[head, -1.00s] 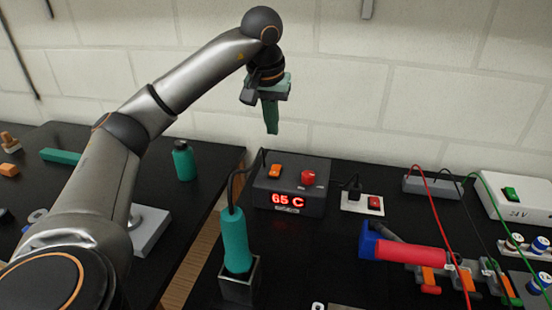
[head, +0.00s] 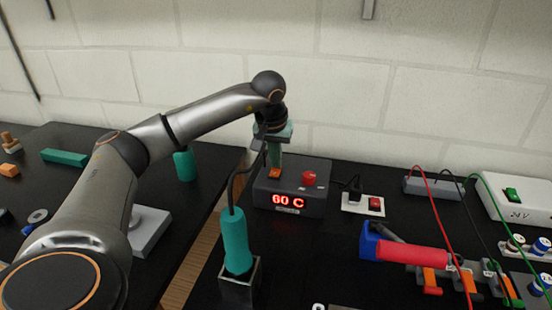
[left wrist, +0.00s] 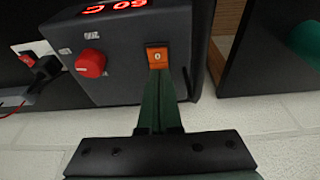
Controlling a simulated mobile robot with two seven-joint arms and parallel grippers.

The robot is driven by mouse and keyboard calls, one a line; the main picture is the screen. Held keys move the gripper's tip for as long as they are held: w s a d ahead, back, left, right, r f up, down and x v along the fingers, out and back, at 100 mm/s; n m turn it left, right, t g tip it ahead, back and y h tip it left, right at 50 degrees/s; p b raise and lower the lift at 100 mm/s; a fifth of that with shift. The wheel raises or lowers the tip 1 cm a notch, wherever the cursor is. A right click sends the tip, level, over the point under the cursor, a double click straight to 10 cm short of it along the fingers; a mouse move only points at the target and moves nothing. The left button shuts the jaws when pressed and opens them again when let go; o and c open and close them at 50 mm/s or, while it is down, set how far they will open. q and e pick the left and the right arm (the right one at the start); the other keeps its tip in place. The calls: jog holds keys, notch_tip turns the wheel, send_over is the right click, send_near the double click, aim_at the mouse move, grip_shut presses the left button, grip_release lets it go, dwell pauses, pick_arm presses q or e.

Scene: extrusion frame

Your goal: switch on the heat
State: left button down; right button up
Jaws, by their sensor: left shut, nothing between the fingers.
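The dark heat control box (head: 318,200) stands on the black bench against the wall, with a red lit display (head: 287,199) reading 60 C. On its top are an orange rocker switch (head: 275,173) and a red knob (head: 309,178). My left gripper (head: 275,166) is shut and empty, pointing down at the orange switch. In the left wrist view its closed green fingertips (left wrist: 160,78) are at the edge of the orange switch (left wrist: 157,57); I cannot tell whether they touch. The red knob (left wrist: 91,63) is beside it. My right gripper is out of view.
A teal-handled iron (head: 236,243) stands in a metal holder (head: 240,284) in front of the box, its cable running up near my gripper. A white socket plate (head: 362,204) with a red switch is to the right. A gap separates the two benches.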

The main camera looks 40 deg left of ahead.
pick_arm(q)
jog(key=shift+w+f, duration=0.1)
dwell(0.4)
jog(key=shift+s+d, duration=0.4)
jog(key=shift+s, duration=0.3)
jog(key=p+v, duration=0.4)
jog(key=v, duration=0.1)
jog(key=shift+w+p, duration=0.1)
jog(key=shift+p, duration=0.3)
jog(key=b+v, duration=0.1)
jog(key=v, duration=0.8)
